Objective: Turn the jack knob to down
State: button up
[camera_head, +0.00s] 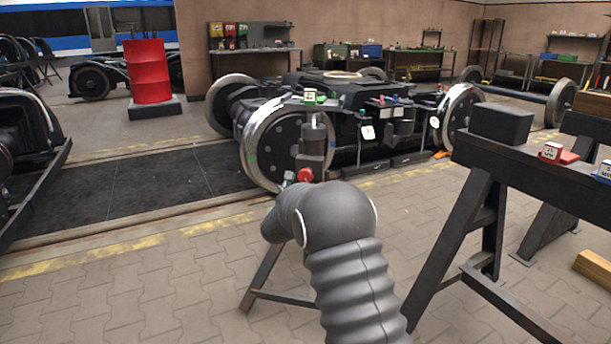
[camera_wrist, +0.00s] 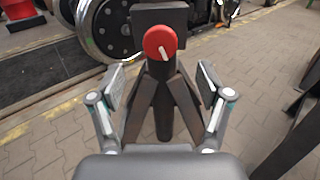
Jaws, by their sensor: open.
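The jack knob (camera_wrist: 160,43) is a round red knob with a white pointer mark, on the front of a dark jack post (camera_wrist: 160,85) with splayed legs. In the wrist view the white mark runs from near the centre down and slightly right. My gripper (camera_wrist: 160,82) is open and empty, with one finger on each side of the jack and the knob ahead, between and beyond the fingertips. In the head view the knob (camera_head: 305,175) shows just above my grey arm, which hides most of the gripper and part of the jack.
A bogie (camera_head: 350,115) with large wheels stands right behind the jack. A dark trestle (camera_head: 480,190) with a black block and small red and blue items stands at the right. A red barrel (camera_head: 148,72) is at the back left. Paved floor (camera_head: 150,290) at front left is clear.

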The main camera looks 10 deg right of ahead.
aim_at(305, 176)
jog(key=p+x, duration=0.1)
jog(key=x, duration=0.8)
jog(key=shift+w+d, duration=0.15)
jog(key=shift+w, duration=0.2)
jog(key=c, duration=1.1)
